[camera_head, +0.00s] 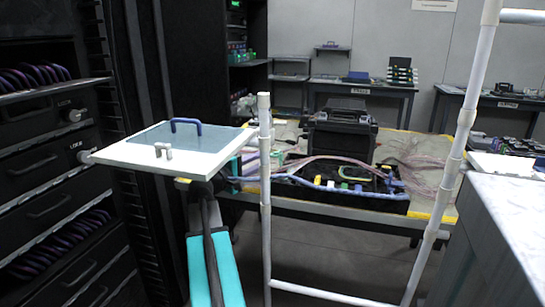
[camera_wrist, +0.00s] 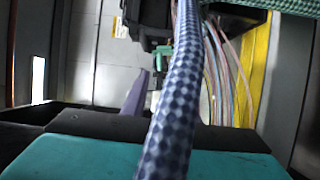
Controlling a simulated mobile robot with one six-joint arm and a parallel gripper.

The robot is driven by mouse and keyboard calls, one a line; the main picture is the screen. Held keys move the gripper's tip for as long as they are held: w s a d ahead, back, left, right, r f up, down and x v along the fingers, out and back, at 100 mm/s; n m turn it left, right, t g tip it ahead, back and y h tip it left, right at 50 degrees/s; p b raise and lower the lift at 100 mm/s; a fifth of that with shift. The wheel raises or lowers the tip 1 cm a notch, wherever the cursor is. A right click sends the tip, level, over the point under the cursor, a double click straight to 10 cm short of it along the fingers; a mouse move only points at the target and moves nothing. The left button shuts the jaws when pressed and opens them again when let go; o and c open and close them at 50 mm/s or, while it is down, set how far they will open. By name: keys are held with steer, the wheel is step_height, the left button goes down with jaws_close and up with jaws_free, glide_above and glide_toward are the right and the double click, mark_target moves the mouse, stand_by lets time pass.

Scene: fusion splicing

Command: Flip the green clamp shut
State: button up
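A small green piece (camera_head: 344,186), possibly the green clamp, sits among blue, white and yellow pieces in the black tray (camera_head: 310,193) on the table. It is too small to tell whether it is open or shut. My teal arm rises left of the table, and its end is largely hidden by the white panel and post in the head view. In the wrist view, a teal and black body, likely mine, fills the bottom.
A white panel (camera_head: 135,152) and white pipe frame (camera_head: 265,200) stand before the table (camera_head: 440,215). A black machine (camera_head: 341,135) stands behind the tray with loose pink cables. A thick braided cable (camera_wrist: 174,100) crosses the wrist view. A black rack (camera_head: 45,150) is left.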

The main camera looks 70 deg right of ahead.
mark_target(272, 153)
steer(key=b+x, duration=0.1)
steer(key=x, duration=0.7)
steer(key=shift+d, duration=0.1)
jaws_close()
